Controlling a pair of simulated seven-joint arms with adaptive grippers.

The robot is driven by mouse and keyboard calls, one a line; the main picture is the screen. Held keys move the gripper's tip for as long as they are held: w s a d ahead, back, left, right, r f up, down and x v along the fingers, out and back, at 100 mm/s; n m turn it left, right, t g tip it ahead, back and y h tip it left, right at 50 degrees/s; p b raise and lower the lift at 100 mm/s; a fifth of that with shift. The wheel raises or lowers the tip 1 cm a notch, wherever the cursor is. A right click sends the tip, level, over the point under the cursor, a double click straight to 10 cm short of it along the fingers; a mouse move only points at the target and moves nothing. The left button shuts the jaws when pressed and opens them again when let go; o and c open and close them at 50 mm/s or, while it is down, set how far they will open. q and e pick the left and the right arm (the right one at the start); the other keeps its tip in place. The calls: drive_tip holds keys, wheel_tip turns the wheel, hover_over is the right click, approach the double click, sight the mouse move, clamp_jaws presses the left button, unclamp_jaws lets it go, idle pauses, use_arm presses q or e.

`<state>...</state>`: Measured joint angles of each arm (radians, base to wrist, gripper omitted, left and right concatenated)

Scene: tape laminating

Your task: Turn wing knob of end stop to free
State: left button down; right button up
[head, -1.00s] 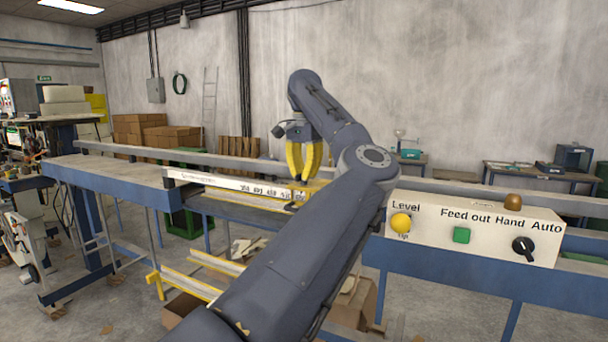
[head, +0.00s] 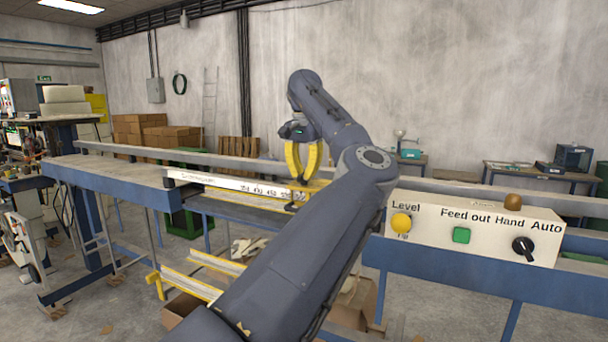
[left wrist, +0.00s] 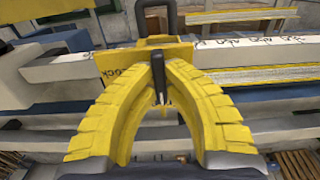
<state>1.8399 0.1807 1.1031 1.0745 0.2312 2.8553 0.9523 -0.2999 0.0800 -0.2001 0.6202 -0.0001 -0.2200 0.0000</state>
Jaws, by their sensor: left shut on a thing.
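The end stop (left wrist: 118,66) is a yellow block with partly hidden dark lettering in the left wrist view; a black loop handle (left wrist: 156,14) rises behind it. My left gripper (left wrist: 158,62) has curved yellow fingers that close together at the front of the end stop. They are shut on the dark wing knob (left wrist: 158,78), a thin upright piece between the fingertips, mostly hidden by them. In the head view my left gripper (head: 302,179) points down at the right part of the white ruler (head: 225,183). My right gripper is not in view.
A control box (head: 475,226) with a yellow button, a green button and a black switch stands to the right of my arm. A long grey rail (head: 215,160) runs behind the ruler. Yellow-edged profiles (head: 190,283) lie below the bench.

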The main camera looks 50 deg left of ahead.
use_arm(q)
drive_tip(key=c, duration=1.5)
unclamp_jaws()
drive_tip(key=shift+o, duration=0.2)
wheel_tip(320, 180, up, 12)
